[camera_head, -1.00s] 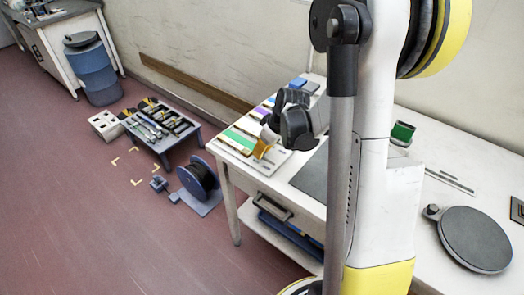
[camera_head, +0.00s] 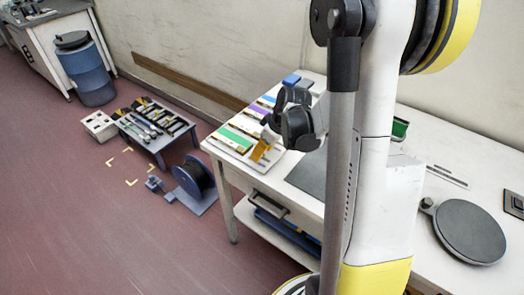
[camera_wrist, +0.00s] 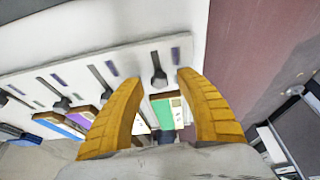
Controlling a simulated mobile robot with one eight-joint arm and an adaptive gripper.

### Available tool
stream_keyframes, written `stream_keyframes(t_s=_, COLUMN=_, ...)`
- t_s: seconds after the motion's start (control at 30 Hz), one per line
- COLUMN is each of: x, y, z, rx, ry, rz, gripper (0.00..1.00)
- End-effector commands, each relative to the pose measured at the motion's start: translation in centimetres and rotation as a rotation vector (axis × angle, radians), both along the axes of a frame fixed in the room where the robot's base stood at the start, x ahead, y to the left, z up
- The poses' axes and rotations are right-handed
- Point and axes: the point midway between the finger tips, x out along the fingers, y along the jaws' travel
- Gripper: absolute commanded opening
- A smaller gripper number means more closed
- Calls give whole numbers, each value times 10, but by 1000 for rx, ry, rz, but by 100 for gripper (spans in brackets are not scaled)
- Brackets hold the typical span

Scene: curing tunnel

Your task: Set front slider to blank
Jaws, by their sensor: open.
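A white slider panel (camera_head: 232,149) lies on the left end of the white table, with green, purple and blue strips. In the wrist view the panel (camera_wrist: 185,48) shows several dark slots with dark slider knobs. The rightmost knob (camera_wrist: 159,78), in line with the green strip (camera_wrist: 163,114), appears between my fingertips. My gripper (camera_wrist: 160,76) is open, with one yellow finger on each side of that knob. I cannot tell whether a finger touches it. In the head view my gripper (camera_head: 262,150) is over the panel's front part, beside the green strip (camera_head: 236,138).
A low tool bench (camera_head: 155,135), a cable reel (camera_head: 194,178) and a blue barrel (camera_head: 88,75) stand on the floor.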

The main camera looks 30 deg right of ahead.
Motion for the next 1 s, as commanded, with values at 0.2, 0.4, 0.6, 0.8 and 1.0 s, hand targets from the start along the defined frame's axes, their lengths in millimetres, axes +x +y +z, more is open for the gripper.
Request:
stream_keyframes(t_s=0.2, x=-6, y=-2, z=15, rx=0, ry=0, rz=-1, gripper=43)
stream_keyframes(t_s=0.4, x=-21, y=-7, z=53, rx=0, ry=-1, rz=-2, gripper=43)
stream_keyframes(t_s=0.6, x=-36, y=-13, z=90, rx=1, ry=0, rz=-2, gripper=43)
stream_keyframes(t_s=0.8, x=-43, y=-15, z=109, rx=0, ry=1, rz=0, gripper=43)
stream_keyframes(t_s=1.0, x=-43, y=-16, z=111, rx=0, ry=0, rz=0, gripper=43)
